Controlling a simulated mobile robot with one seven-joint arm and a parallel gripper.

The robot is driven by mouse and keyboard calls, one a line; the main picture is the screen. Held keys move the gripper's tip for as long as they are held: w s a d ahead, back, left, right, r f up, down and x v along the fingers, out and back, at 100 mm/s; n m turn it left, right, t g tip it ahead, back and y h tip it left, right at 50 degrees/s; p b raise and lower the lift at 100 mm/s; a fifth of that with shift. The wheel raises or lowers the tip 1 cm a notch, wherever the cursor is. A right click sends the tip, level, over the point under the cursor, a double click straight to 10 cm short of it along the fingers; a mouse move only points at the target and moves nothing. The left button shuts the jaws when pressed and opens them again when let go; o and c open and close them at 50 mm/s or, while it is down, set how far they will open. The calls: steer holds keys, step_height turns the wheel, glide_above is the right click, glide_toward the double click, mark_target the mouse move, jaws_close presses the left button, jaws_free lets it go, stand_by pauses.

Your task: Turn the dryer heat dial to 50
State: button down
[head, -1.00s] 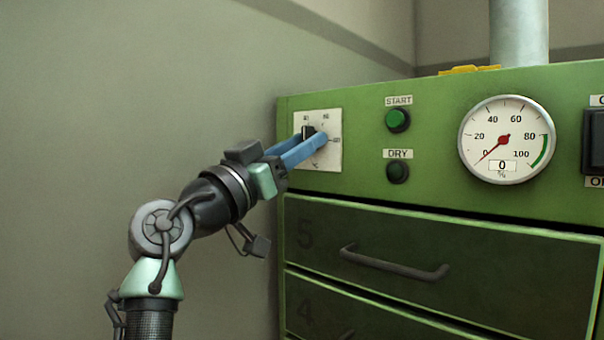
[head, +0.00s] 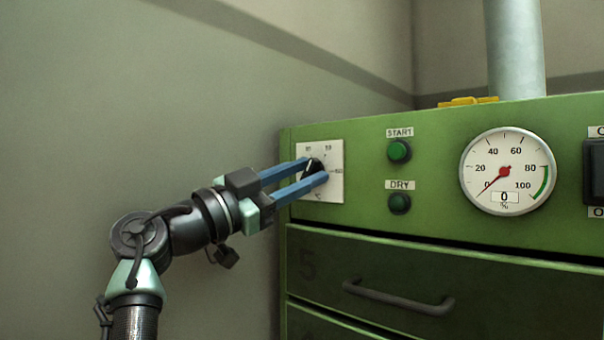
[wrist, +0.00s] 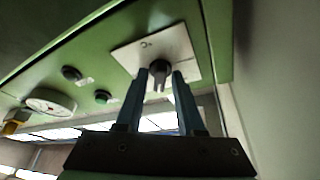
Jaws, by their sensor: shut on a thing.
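The heat dial is a black knob (head: 314,166) on a white square plate (head: 333,187) with printed numbers and a °C mark, at the upper left of the green dryer front. My gripper (head: 316,170) reaches it from the left, its two blue fingers shut on the knob, one on each side. In the wrist view the dark knob (wrist: 159,70) sits between the fingertips, in front of the white plate (wrist: 185,45). The fingers hide part of the plate, and its numbers are too small to read surely, so I cannot tell the setting.
A drawer handle (head: 398,297) juts out below. A grey wall (head: 130,110) stands at the left.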

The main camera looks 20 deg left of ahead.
stand_by(0.3)
steer(key=c, duration=0.8)
jaws_free()
steer(key=shift+c, duration=0.2)
steer(key=v, duration=1.3)
steer(key=shift+p, duration=0.3)
steer(key=shift+d+f, duration=0.1)
